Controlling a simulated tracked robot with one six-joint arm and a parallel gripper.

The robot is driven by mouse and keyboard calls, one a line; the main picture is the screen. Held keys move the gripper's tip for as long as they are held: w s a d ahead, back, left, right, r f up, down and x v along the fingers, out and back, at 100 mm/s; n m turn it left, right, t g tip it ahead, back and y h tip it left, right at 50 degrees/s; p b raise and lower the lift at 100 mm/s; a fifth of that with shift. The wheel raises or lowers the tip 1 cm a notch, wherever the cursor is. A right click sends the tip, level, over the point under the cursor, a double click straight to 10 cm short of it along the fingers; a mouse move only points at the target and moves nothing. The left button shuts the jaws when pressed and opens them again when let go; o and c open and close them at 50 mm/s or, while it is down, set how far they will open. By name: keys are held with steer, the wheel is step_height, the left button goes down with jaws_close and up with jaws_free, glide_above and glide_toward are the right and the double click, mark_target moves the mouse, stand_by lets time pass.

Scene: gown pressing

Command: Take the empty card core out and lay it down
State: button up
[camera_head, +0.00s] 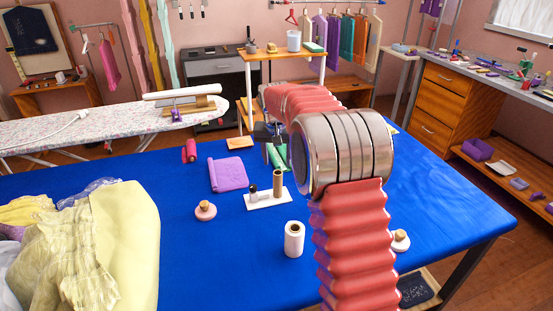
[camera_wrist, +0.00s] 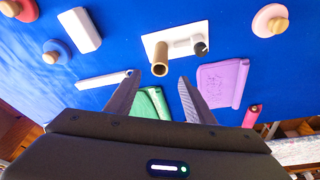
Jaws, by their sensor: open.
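The brown card core (camera_head: 278,186) stands upright on a white stand (camera_head: 266,201) on the blue table. The stand also carries a short dark-topped post (camera_head: 253,193) beside the core. In the wrist view the hollow open end of the core (camera_wrist: 160,68) faces the camera, and the stand (camera_wrist: 152,40) lies behind it. My gripper (camera_wrist: 159,80) is open and empty, with the core's end showing between and just beyond its two fingertips. In the head view my gripper (camera_head: 269,147) is partly hidden by my arm, behind the stand.
A green cloth (camera_head: 280,155) lies under my gripper. A pale yellow gown (camera_head: 130,240) covers the table's left. Blue table (camera_head: 225,265) is bare in front.

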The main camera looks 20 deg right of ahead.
mark_target(278, 181)
steer(key=x, duration=1.3)
steer(key=shift+f, duration=0.4)
steer(key=shift+c, duration=0.4)
jaws_close()
stand_by(0.3)
steer(key=shift+r, duration=1.65)
stand_by(0.3)
steer(key=shift+r, duration=2.9)
steer(key=shift+r, duration=0.75)
